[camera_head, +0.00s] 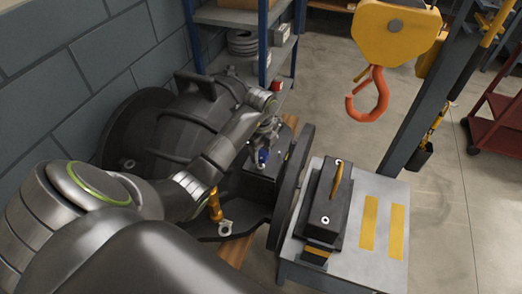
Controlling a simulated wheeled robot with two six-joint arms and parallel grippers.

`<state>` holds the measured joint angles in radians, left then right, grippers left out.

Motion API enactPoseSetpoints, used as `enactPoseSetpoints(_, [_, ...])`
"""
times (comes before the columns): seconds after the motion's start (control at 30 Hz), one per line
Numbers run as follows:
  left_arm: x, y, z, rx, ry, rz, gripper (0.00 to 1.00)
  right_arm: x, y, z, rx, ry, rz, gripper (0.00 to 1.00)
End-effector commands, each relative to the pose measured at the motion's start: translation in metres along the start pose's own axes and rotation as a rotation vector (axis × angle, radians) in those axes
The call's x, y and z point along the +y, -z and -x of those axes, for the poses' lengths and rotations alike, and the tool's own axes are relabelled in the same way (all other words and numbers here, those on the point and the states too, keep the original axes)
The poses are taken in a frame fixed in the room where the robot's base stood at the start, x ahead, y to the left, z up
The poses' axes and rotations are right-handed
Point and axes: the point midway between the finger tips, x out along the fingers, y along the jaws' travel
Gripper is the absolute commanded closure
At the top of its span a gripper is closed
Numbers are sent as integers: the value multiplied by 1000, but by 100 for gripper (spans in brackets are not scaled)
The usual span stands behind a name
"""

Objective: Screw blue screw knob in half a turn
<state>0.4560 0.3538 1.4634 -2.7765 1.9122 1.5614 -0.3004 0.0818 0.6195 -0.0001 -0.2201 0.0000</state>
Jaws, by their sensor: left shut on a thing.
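The blue screw knob (262,157) shows as a small blue spot on the dark casing, near the middle of the head view. My left arm comes in from the left and reaches over the casing. My left gripper (266,140) points down at the blue knob and is shut on it. The fingers are small here and hide part of the knob, so its turn angle cannot be read. A gold knob (214,205) stands on the casing nearer to me, beside my arm. My right gripper is not in view.
A grey bench (384,262) with yellow strips carries a dark block (324,215) right of the casing. An orange hook (369,95) hangs from a yellow hoist above. A shelf (236,14) and a block wall stand behind. Open floor lies to the right.

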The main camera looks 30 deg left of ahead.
Motion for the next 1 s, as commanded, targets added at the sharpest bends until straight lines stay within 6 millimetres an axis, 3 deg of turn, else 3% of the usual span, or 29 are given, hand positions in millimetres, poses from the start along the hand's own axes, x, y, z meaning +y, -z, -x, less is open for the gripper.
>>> enactPoseSetpoints(0.47, [0, 0, -1, -1, 2, -113, 78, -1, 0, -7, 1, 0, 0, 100])
enactPoseSetpoints(1.0, [-1, 0, -1, -2, 3, -594, 78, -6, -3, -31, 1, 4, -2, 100])
